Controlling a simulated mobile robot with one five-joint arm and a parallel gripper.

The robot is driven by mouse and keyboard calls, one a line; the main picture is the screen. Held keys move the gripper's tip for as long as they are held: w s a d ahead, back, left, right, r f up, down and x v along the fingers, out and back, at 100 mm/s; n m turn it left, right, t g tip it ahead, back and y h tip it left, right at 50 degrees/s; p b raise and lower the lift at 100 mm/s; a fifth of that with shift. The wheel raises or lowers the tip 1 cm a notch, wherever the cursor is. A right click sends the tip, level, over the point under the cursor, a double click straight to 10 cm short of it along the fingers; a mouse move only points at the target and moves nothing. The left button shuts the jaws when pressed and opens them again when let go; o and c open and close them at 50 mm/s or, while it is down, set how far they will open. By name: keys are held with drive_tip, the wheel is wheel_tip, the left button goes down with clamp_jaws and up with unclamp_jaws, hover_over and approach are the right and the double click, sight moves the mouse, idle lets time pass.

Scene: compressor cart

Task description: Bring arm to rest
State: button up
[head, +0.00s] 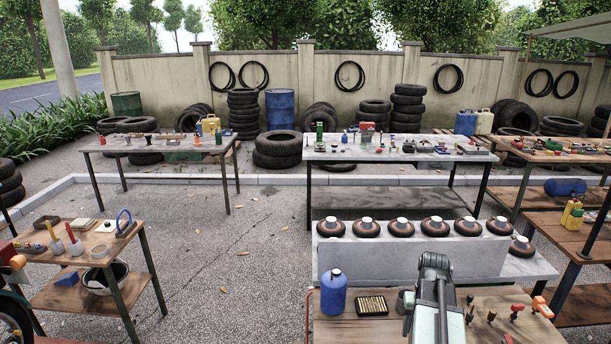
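My arm (436,300) rises from the bottom edge, right of centre, over the near wooden bench. Its pale link runs up to a dark grey jointed part at the top. I cannot make out gripper fingers anywhere, and no held object shows.
The near wooden bench (345,329) carries a blue bottle (333,292), a tray of small pieces (372,305) and several small tools. Behind it stands a grey block (412,257) with several dark round parts in a row. Open gravel (235,265) lies to the left.

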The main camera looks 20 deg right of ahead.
drive_tip(key=w+a+n, duration=0.2)
drive_tip(key=w+a, duration=0.1)
drive_tip(key=a, duration=1.4)
drive_tip(key=w+a+n, duration=0.3)
drive_tip(key=w+a, duration=0.1)
drive_tip(key=a, duration=1.4)
drive_tip(key=shift+a+n, duration=0.15)
drive_tip(key=shift+n, duration=0.15)
